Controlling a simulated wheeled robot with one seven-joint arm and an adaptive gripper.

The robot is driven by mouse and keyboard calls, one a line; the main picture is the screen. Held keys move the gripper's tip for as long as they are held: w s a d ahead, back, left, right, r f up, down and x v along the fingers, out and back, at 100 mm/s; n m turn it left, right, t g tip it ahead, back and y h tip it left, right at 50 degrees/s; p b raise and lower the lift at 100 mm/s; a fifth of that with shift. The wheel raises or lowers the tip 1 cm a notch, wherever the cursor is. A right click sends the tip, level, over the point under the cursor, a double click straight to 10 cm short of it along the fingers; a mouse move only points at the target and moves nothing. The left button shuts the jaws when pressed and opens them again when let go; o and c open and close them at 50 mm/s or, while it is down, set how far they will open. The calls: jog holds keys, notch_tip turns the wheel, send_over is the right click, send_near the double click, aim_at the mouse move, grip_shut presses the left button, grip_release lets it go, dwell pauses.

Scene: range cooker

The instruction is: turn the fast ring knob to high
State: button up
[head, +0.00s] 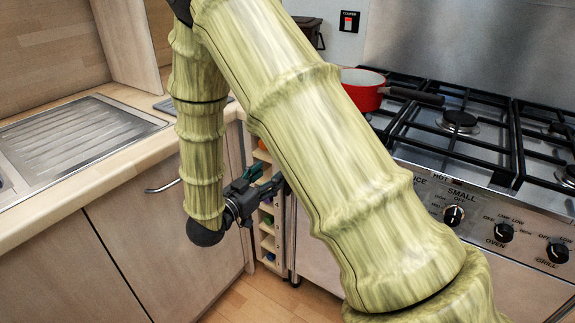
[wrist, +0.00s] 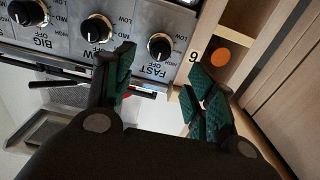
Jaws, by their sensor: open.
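The fast ring knob (wrist: 160,46) is a round black knob on the steel control panel, with the FAST label beside it. It shows in the wrist view just past my fingertips, nearer the left finger; I cannot tell its exact setting. My gripper (wrist: 160,70) is open with dark green finger pads and nothing between them. Its fingers point toward the panel, and the knob appears in line with the gap between them, with no clear contact. In the head view my gripper (head: 264,183) is beside the cooker's left end, and my arm hides the fast knob.
More knobs (wrist: 96,28) sit left in the wrist view. A narrow rack (wrist: 237,45) and cabinet wood are close on the right. In the head view, a red pan (head: 364,88) stands on the hob (head: 480,150), and small, oven and grill knobs (head: 503,232) line the panel.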

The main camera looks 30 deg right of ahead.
jog(key=x, duration=1)
jog(key=shift+d, duration=0.2)
jog(key=shift+c, duration=0.4)
jog(key=c, duration=1)
